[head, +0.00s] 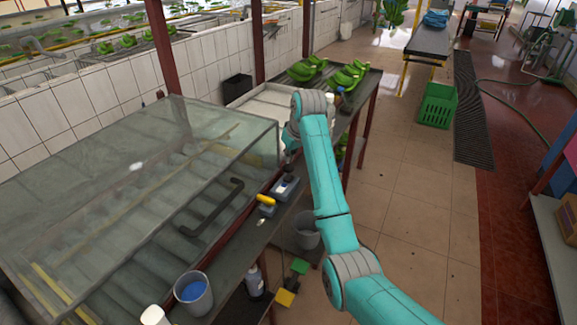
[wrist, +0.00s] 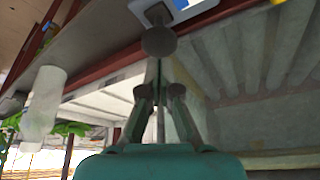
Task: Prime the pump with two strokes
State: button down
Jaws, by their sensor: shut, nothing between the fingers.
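What looks like the pump (head: 285,189) is a small grey-blue box with a pale top on the dark ledge, by the glass-sided tank. In the wrist view a round grey knob (wrist: 158,42) stands out from its pale plate (wrist: 187,10) on a short stem. My gripper (head: 289,163) points down just above the box. In the wrist view my gripper (wrist: 158,66) is shut and empty, its fingertips at the knob. I cannot tell whether they touch it. The knob is not clear in the head view.
A yellow-handled tool (head: 266,200) lies just left of the pump. The glass tank (head: 130,200) with a black handle (head: 212,207) stands beside the ledge. A bucket with blue contents (head: 193,292) is nearer. Green bananas (head: 345,76) lie behind.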

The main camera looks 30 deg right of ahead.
aim_at(289, 166)
jog(key=shift+f, duration=0.1)
jog(key=shift+f, duration=2)
jog(key=shift+r, duration=2.1)
notch_tip(289, 166, up, 6)
